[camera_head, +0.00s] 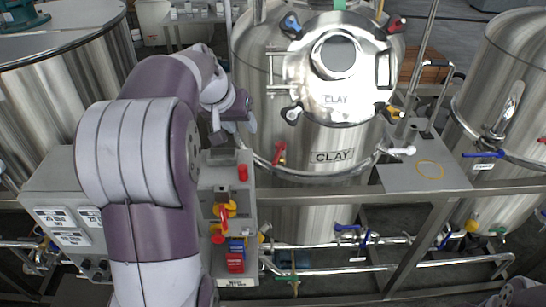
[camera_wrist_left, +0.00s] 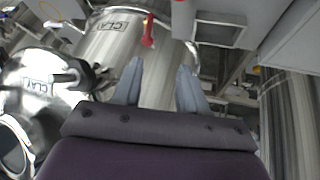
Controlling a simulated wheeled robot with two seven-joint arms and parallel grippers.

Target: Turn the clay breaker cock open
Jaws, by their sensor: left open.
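I cannot tell for certain which is the breaker cock. My left gripper (camera_head: 233,124) is open and empty, left of the red handle and apart from it. Its two fingers (camera_wrist_left: 160,80) show spread in the left wrist view.
A grey control box (camera_head: 243,205) with red and yellow switches stands below my left gripper. A steel rail (camera_head: 330,194) crosses before the tank. A grey shelf (camera_head: 425,178) bears a yellow ring. More tanks stand left and right; pipes with blue-handled valves run below.

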